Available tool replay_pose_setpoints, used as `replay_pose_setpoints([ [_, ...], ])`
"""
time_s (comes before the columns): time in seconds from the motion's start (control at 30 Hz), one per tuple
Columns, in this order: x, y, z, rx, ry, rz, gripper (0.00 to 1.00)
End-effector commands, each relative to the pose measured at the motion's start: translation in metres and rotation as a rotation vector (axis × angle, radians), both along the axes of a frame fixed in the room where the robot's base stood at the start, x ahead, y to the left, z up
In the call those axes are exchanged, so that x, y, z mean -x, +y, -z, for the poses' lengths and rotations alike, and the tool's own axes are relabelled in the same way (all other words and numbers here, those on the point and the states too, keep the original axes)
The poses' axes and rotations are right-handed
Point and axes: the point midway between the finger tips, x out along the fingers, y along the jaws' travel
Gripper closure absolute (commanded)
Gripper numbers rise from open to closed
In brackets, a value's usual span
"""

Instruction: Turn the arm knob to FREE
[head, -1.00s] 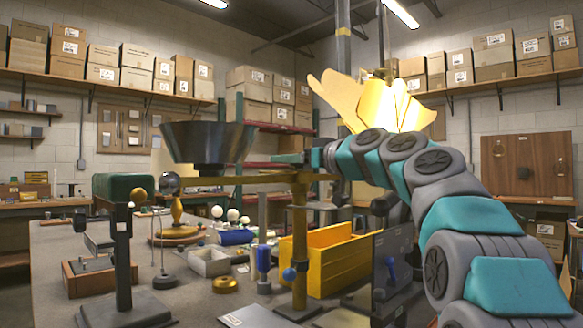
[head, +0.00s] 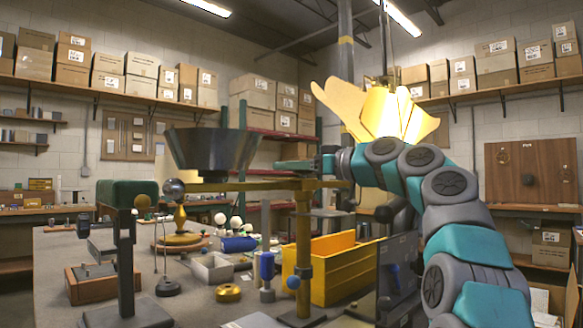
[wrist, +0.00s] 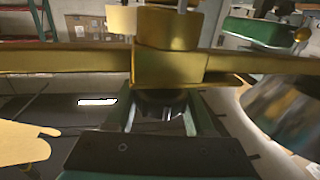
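A horizontal brass lamp arm (head: 240,186) sits on an upright brass post (head: 303,240) and also crosses the wrist view (wrist: 60,60). A dark flared lampshade (head: 211,150) shows at the arm's left part. In the wrist view a brass block (wrist: 172,68) joins the arm, with a dark round knob (wrist: 162,102) just below it. My gripper (wrist: 160,112) has its two green fingers apart, one on each side of the knob; whether they touch it is unclear. My gripper (head: 310,165) is at the post's top in the head view. No FREE marking is readable.
A yellow bin (head: 335,275) stands right of the post. A dark stand (head: 125,260) is at the front left. A yellow petal-shaped shade (head: 385,108) is behind my arm.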

Motion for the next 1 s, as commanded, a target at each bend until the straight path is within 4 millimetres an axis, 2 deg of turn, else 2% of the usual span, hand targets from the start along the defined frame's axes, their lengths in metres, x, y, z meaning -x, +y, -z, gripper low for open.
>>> replay_pose_setpoints([
  [0.03,0.001,0.000,0.002,0.003,0.003,-0.003,0.42],
  [0.27,0.000,0.000,0.002,0.003,0.003,-0.001,0.16],
  [0.57,0.000,0.000,0.000,0.002,0.003,-0.001,0.16],
  [0.97,-0.001,0.001,-0.039,0.003,0.004,-0.002,0.16],
  [1.0,0.005,-0.001,-0.031,0.002,0.003,-0.002,0.16],
])
